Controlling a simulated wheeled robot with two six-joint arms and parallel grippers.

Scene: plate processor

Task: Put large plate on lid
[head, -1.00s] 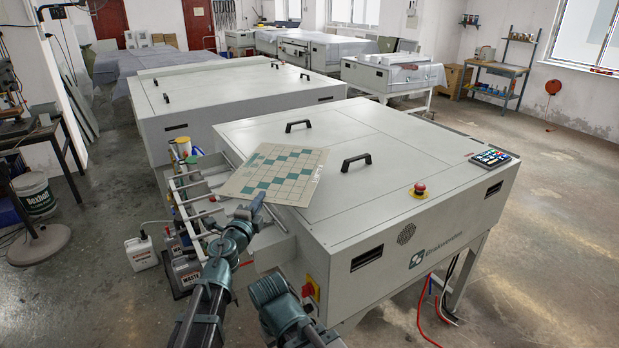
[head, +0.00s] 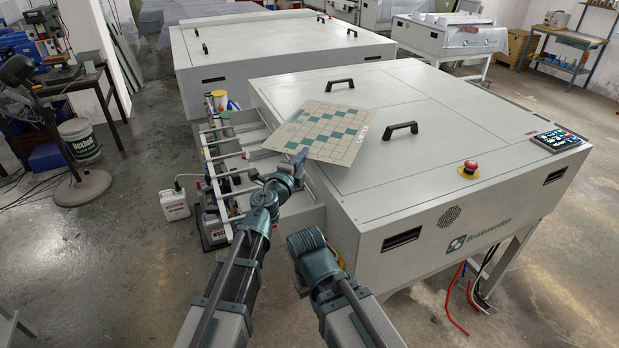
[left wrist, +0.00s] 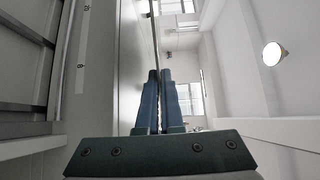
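The large plate (head: 322,132) is a thin beige sheet with a grid and teal squares. It lies flat or nearly flat over the left edge of the near machine's pale grey lid (head: 440,95), with its left part sticking out past that edge. I cannot tell whether it touches the lid. My left gripper (head: 299,157) is shut on the plate's near edge. In the left wrist view, the blue fingers (left wrist: 153,75) are closed together on the thin plate, seen edge-on. My right arm's teal link shows at the bottom centre, but its gripper is hidden.
Two black handles (head: 400,128) (head: 340,84) rise from the lid, right of and behind the plate. A red button (head: 469,168) and a keypad (head: 558,140) are on the right. An open rack with rollers (head: 222,165) is left.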

